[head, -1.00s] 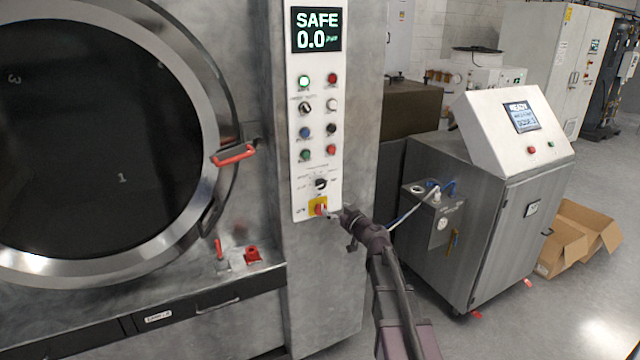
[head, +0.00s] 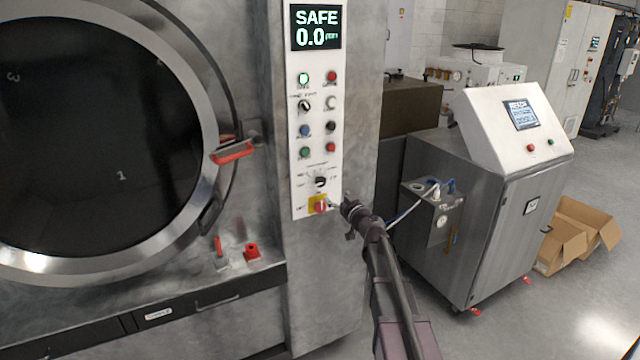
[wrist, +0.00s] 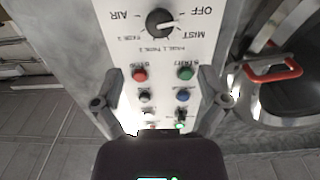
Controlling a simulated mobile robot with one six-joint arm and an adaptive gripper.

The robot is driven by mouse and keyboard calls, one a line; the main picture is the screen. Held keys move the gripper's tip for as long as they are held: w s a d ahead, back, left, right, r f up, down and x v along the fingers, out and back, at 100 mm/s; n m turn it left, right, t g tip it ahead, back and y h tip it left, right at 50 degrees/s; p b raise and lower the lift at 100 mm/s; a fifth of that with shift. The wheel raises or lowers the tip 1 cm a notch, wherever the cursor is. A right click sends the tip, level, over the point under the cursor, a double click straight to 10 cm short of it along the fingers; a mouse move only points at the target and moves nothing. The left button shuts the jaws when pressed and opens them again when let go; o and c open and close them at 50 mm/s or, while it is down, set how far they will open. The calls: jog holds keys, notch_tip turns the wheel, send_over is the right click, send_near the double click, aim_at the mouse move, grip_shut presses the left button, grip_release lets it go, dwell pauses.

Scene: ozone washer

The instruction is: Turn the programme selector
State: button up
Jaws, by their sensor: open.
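The programme selector (head: 320,182) is a round black knob low on the white control panel, above a red knob on a yellow plate. In the wrist view, which shows the panel upside down, the selector (wrist: 160,22) is at the top centre, with AIR, OFF and MIST lettered around it. A pale mark shows on the knob's right side. My gripper (wrist: 160,85) is open and empty, its fingers spread either side of the button columns in that view. In the head view my gripper (head: 338,205) is just below and right of the selector. I see no contact with the knob.
The red knob on its yellow plate (head: 318,204) is close to my gripper. Several buttons and switches fill the panel above the selector. A red door handle (head: 233,152) juts out at left. A steel cabinet (head: 490,225) with hoses stands at right.

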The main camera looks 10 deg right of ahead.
aim_at(321, 183)
jog(key=x, duration=1.1)
jog(key=shift+w+a, duration=0.1)
jog(key=shift+w, duration=0.2)
jog(key=c, duration=1.1)
